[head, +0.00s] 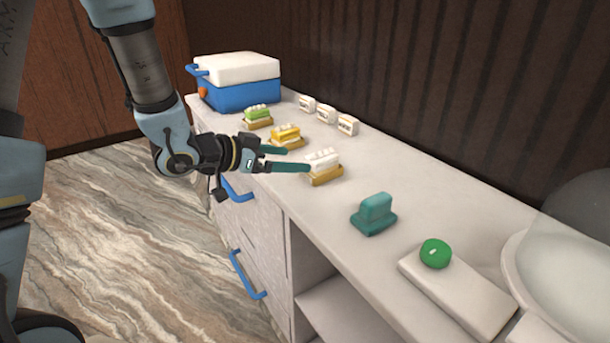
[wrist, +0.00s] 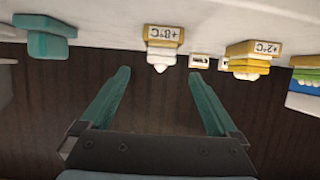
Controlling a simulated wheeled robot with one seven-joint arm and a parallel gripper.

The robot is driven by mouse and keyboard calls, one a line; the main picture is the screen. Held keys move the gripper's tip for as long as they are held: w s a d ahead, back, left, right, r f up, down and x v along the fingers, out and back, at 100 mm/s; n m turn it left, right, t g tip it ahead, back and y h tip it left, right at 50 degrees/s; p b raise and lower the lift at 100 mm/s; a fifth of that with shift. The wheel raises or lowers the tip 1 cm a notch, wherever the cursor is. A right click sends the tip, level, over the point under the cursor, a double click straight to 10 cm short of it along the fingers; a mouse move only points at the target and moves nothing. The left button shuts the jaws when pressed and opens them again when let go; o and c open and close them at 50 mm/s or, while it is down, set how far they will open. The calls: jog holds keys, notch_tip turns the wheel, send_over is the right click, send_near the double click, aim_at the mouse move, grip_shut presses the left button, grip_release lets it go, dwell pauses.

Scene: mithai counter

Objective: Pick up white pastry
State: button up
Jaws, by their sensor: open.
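The white pastry (head: 323,159) sits on a small gold stand (head: 327,177) near the counter's front edge. In the wrist view, which looks upside down, the white pastry (wrist: 160,57) is under a gold stand (wrist: 163,36) labelled "+8°C". My gripper (head: 297,159) has teal fingers, open and empty, reaching from the left toward the pastry. In the wrist view the fingers (wrist: 160,75) are spread on either side of the pastry's line, and the pastry appears beyond their tips. In the head view one fingertip overlaps the pastry's near side; contact cannot be told.
A yellow pastry (head: 286,132) and a green pastry (head: 257,111) stand on gold stands farther back. A blue and white box (head: 240,92) is at the far end. Small white blocks (head: 348,125) line the wall. A teal object (head: 374,212) and a green ball (head: 435,253) are nearer.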

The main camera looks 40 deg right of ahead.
aim_at(319, 156)
jog(key=x, duration=0.4)
jog(key=shift+d+f+p, duration=0.1)
jog(key=shift+d+p, duration=0.2)
jog(key=shift+p, duration=0.1)
jog(key=x, duration=0.1)
jog(key=p+x, duration=0.1)
jog(key=x, duration=0.1)
jog(key=p+x, duration=0.1)
jog(key=shift+d+r, duration=0.25)
jog(key=shift+d, duration=0.25)
jog(key=shift+d+f, duration=0.25)
jog(key=shift+d, duration=0.1)
jog(key=c, duration=1.5)
jog(key=shift+w+r, duration=0.1)
jog(key=shift+r, duration=0.05)
